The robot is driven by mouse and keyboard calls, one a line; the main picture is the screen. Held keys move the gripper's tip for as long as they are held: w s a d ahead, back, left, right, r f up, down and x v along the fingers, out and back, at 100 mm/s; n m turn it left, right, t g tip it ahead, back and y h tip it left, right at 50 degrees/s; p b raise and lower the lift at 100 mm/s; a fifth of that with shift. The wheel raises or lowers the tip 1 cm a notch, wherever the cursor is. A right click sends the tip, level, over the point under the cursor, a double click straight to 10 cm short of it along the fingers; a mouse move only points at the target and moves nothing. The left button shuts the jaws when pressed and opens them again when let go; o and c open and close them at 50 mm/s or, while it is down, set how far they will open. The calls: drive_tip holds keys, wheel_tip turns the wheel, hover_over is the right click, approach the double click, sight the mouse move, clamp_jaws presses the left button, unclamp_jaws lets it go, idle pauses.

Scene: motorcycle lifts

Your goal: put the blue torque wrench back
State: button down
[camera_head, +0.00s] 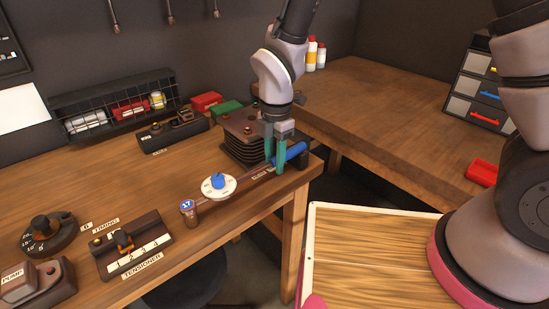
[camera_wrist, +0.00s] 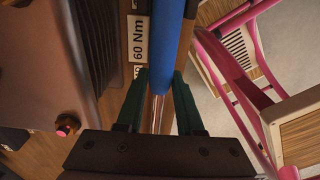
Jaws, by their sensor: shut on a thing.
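The blue torque wrench has a blue handle (camera_head: 291,152), a thin metal shaft, a round white dial with a blue knob (camera_head: 218,186) and a head marked 17 (camera_head: 187,208). It lies along the right front of the workbench, at or just above the top; I cannot tell whether it touches. My gripper (camera_head: 274,165) points down with its teal fingers shut on the wrench near the handle. In the wrist view, the fingers (camera_wrist: 160,78) are on either side of the shaft, and the blue handle (camera_wrist: 168,40) runs beyond them. A "60 Nm" label (camera_wrist: 138,40) sits beside it.
A dark finned block (camera_head: 243,135) stands close behind the wrench. A tensioner box (camera_head: 134,245) and round dial (camera_head: 47,232) lie to the left. A wire rack (camera_head: 115,105) and red and green boxes stand at the back. A wooden-topped platform (camera_head: 370,255) is at front right.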

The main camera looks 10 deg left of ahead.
drive_tip(key=shift+c, duration=2.3)
unclamp_jaws()
wheel_tip(320, 180, up, 11)
drive_tip(key=shift+w+d+f, duration=0.1)
drive_tip(key=shift+w, duration=0.05)
drive_tip(key=w+d+r+m+t+y, duration=0.1)
drive_tip(key=w+d+r+m, duration=0.3)
drive_tip(key=d+r+m, duration=0.35)
drive_tip(key=w+d+r+m+t+y, duration=0.1)
drive_tip(key=w+d+r+m, duration=0.2)
drive_tip(key=d+r+m, duration=0.5)
drive_tip(key=s+d+r+m+t, duration=0.2)
drive_tip(key=s+d+r+m, duration=0.1)
drive_tip(key=d+m, duration=0.5)
drive_tip(key=s+d+r+m+t, duration=0.3)
drive_tip(key=d+r+m, duration=0.1)
drive_tip(key=d+m, duration=0.4)
drive_tip(key=shift+s+d+r, duration=0.2)
drive_tip(key=shift+d+r, duration=0.05)
drive_tip(key=shift+d, duration=0.75)
